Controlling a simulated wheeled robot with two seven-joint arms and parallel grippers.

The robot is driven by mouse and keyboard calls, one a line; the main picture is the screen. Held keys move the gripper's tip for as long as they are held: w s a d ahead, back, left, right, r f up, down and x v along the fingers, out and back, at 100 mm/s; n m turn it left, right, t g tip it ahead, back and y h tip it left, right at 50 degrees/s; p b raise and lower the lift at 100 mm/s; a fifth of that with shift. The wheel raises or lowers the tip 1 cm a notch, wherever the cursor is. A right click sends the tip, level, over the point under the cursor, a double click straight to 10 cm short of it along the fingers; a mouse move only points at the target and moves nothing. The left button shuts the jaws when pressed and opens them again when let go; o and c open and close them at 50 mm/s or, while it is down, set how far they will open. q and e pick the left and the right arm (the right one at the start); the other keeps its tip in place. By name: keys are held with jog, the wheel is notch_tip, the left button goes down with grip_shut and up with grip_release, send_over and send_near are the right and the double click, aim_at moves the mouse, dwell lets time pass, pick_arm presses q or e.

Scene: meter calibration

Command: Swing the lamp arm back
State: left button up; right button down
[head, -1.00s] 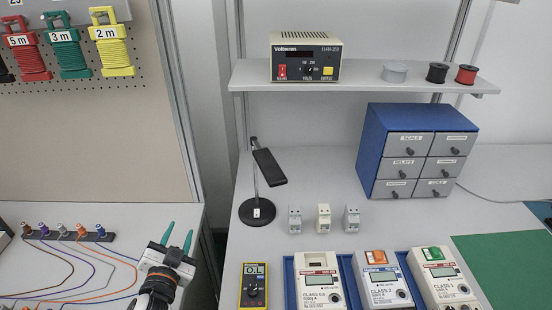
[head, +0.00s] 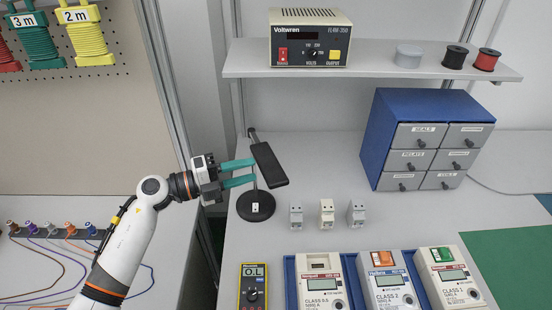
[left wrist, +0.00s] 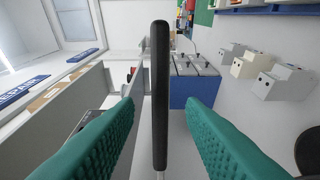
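The desk lamp has a round black base (head: 256,206), a thin upright stem and a flat black arm (head: 269,164), which slants down to the right in the head view. My left gripper (head: 254,171) has come in from the left, with its two teal fingers apart at the lamp's stem, beside the arm. In the left wrist view the black lamp arm (left wrist: 160,85) stands upright in the gap between the open fingers, with space showing on both sides. My right gripper is not in view.
Several small white modules (head: 327,214) stand right of the lamp base. A yellow multimeter (head: 253,287) and meters in a blue tray (head: 290,275) lie in front. A blue drawer cabinet (head: 378,135) stands at the right, under the shelf (head: 380,68). A gap separates the two benches.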

aim_at(279, 163)
pick_arm(q)
jog(key=p+x, duration=0.1)
jog(key=x, duration=0.5)
jog(key=shift+w+d+r, duration=0.1)
jog(key=shift+w+d, duration=0.1)
jog(key=shift+d, duration=0.05)
jog(key=shift+x, duration=0.8)
jog(key=shift+s, duration=0.1)
jog(key=shift+c, duration=0.2)
grip_shut()
